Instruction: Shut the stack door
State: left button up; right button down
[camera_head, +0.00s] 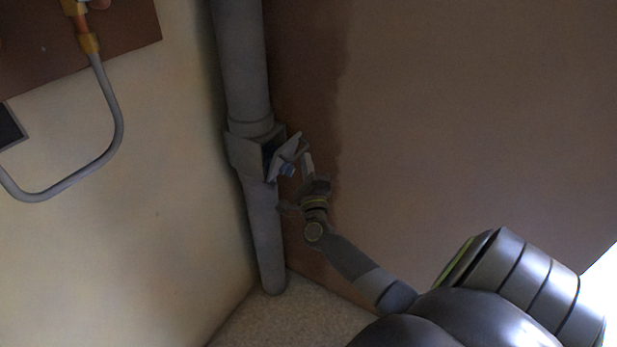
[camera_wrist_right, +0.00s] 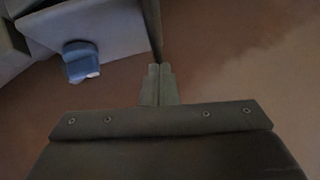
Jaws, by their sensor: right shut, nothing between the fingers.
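The grey stack pipe (camera_head: 241,60) runs down the corner of the room. Its access box has a door (camera_head: 285,157) that stands ajar, swung out to the right, with a dark gap showing behind it. A blue knob (camera_head: 288,170) sits on the door. My right gripper (camera_head: 307,163) is shut and empty, just right of the door's outer edge. In the right wrist view, the shut fingertips (camera_wrist_right: 160,72) lie close to the door's edge; contact cannot be told. The blue knob (camera_wrist_right: 81,60) is to their upper left. My left gripper is out of view.
A brown plaster wall (camera_head: 470,110) is behind and right of the pipe. A pale wall (camera_head: 130,220) on the left carries a bent grey hose (camera_head: 118,125) and a brown board (camera_head: 125,30). Speckled floor (camera_head: 290,318) shows below the pipe.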

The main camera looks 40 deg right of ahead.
aim_at(293, 141)
jog(key=w+r+n+y+p, duration=0.1)
jog(key=p, duration=0.2)
jog(key=w+r+n+p, duration=0.1)
jog(key=p, duration=0.2)
jog(key=shift+a+r+g+y, duration=0.3)
jog(key=shift+r+g+y, duration=0.05)
jog(key=shift+g+y, duration=0.05)
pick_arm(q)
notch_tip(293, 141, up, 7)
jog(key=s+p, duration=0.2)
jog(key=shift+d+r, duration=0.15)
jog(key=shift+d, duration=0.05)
pick_arm(e)
jog(key=shift+w+a+r+n, duration=0.15)
jog(key=shift+w+r+n, duration=0.15)
jog(key=shift+w, duration=0.3)
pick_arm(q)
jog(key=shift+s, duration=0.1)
pick_arm(e)
jog(key=shift+s+a+f, duration=0.25)
jog(key=shift+s+a, duration=0.1)
jog(key=shift+s, duration=0.05)
pick_arm(q)
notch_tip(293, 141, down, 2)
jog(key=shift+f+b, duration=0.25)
jog(key=shift+b, duration=0.85)
pick_arm(e)
jog(key=v, duration=1.6)
jog(key=shift+s, duration=0.2)
jog(key=shift+f, duration=0.15)
